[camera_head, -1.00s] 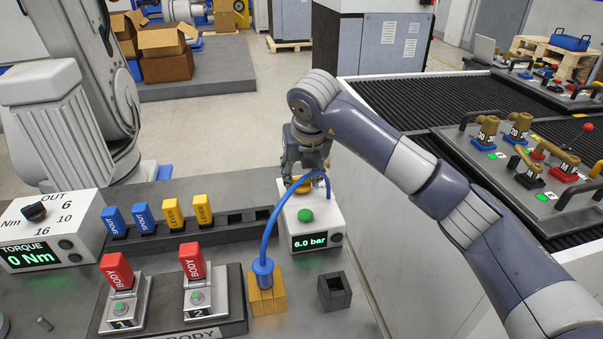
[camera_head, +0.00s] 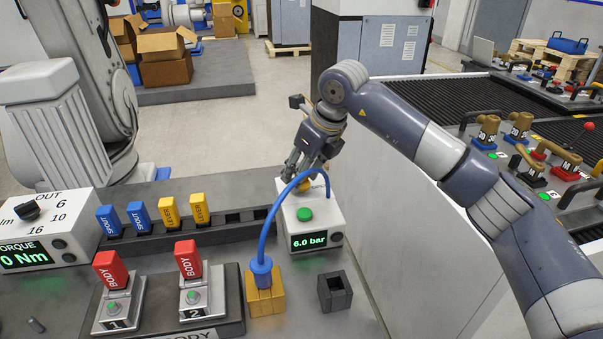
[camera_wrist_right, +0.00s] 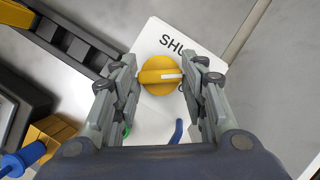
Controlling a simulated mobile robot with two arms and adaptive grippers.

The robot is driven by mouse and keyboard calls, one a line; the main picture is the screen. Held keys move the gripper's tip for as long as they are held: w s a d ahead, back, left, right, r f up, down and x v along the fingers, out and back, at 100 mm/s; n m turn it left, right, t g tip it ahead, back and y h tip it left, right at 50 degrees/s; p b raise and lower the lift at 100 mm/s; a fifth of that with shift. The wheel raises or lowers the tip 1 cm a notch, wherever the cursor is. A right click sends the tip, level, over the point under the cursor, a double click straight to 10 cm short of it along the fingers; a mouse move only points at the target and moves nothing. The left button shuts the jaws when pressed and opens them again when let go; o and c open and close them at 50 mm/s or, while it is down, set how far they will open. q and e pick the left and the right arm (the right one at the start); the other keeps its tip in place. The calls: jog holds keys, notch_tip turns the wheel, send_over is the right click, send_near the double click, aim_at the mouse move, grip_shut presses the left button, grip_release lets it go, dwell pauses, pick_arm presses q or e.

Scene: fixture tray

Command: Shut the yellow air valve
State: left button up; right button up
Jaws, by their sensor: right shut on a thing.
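The yellow air valve (camera_wrist_right: 158,88) is a round knob on top of the white air box (camera_head: 322,221). In the right wrist view its white pointer mark lies nearly level, towards the right, between the "SHU…" lettering and a mostly hidden letter. My right gripper (camera_wrist_right: 163,70) is closed around the knob, one finger on each side. In the head view the right gripper (camera_head: 303,172) reaches down onto the box top and hides most of the knob. The box's display (camera_head: 309,241) reads 6.0 bar. My left gripper is not in view.
A blue hose (camera_head: 268,220) arches from the air box to a plug in a yellow block (camera_head: 266,296). A green button (camera_head: 305,214) sits in front of the knob. A black square socket (camera_head: 335,291), a rack (camera_head: 240,229) of blue and yellow parts and two red-handled fixtures stand nearby.

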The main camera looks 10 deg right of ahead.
jog(key=n, duration=0.2)
jog(key=shift+w+d+r+n+g+y+p, duration=0.1)
jog(key=shift+n+g+y+p, duration=0.2)
jog(key=shift+n+g+y, duration=0.1)
jog(key=n+g+p, duration=0.1)
jog(key=n, duration=0.1)
jog(key=shift+n+y, duration=0.3)
jog(key=n+g+p, duration=0.1)
jog(key=n, duration=0.4)
jog(key=shift+w+g+p, duration=0.15)
jog(key=shift+g+p, duration=0.25)
jog(key=shift+n, duration=0.3)
jog(key=o, duration=1.1)
jog(key=shift+c, duration=0.2)
jog(key=v, duration=1.2)
jog(key=shift+w+d, duration=0.15)
jog(key=shift+d, duration=0.05)
jog(key=shift+f, duration=0.2)
